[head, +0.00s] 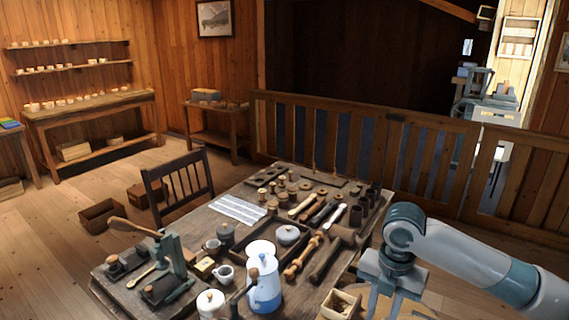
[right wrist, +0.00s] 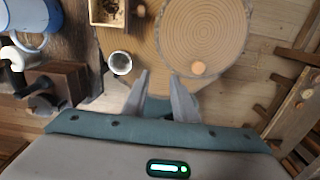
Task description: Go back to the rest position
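My right arm comes in from the right in the head view. Its gripper (head: 385,285) points down over the near right corner of the wooden table (head: 225,185). In the right wrist view my right gripper (right wrist: 158,80) has its two fingers apart with nothing between them. A round wood slice (right wrist: 205,25) lies beyond the fingertips, with a small light wooden piece (right wrist: 197,67) at its edge. Small turned wooden pieces (head: 262,194) stand at the far part of the table. My left gripper is not in view.
A small wooden box (head: 339,304) and a blue and white pot (head: 264,292) stand near the right gripper. A small metal cup (right wrist: 120,62) is left of its fingers. Mallets (head: 333,250), a tray and mugs crowd the table. A chair (head: 178,185) stands at its left.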

